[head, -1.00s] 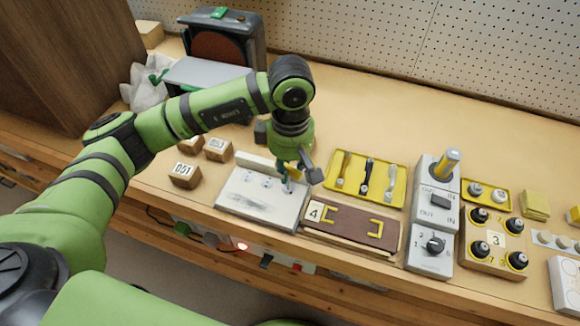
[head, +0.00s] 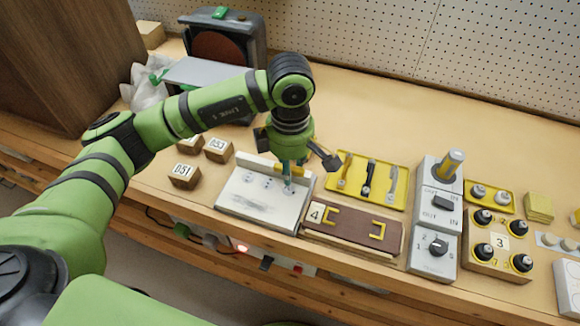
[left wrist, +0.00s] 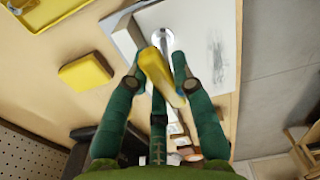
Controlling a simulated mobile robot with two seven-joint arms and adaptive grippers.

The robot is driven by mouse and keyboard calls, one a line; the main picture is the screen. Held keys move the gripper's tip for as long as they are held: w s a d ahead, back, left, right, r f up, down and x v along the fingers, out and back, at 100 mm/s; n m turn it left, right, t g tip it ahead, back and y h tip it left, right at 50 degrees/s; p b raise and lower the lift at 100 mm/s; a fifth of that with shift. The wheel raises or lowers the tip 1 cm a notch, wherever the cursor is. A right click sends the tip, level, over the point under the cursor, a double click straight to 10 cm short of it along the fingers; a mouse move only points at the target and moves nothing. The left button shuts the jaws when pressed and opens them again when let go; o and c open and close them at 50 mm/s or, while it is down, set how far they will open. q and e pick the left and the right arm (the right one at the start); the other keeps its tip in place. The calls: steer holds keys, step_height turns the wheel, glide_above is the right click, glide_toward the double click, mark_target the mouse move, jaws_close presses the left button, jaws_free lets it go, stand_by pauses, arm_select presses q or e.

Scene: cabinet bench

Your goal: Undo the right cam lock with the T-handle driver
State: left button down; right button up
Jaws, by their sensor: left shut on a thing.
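The white panel (head: 250,205) lies at the front of the bench with a row of round cam locks along its back part. My left gripper (head: 288,182) is over the rightmost lock, pointing down. In the left wrist view, the green fingers (left wrist: 158,85) are shut on the yellow handle of the T-handle driver (left wrist: 160,74). The driver's end is over a round metallic lock (left wrist: 163,38); I cannot tell whether it is seated. The fingers hide most of the driver in the head view. My right gripper is not in view.
A yellow tray (head: 391,203) with several handles lies right of the panel, behind a brown board (head: 352,232). Numbered wooden blocks (head: 184,175) stand left. A yellow block (left wrist: 86,73) lies beside the panel in the left wrist view. Switch boxes (head: 433,245) stand further right.

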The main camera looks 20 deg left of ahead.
arm_select(q)
steer(key=shift+b, duration=0.35)
stand_by(0.7)
stand_by(0.3)
steer(key=shift+f+n, duration=0.1)
steer(key=shift+n, duration=0.8)
steer(key=n, duration=0.3)
steer(key=shift+s+a, duration=0.1)
steer(key=shift+b, duration=0.5)
steer(key=n, duration=0.4)
steer(key=shift+a+n, duration=0.1)
steer(key=shift+n, duration=0.3)
steer(key=shift+b, duration=0.4)
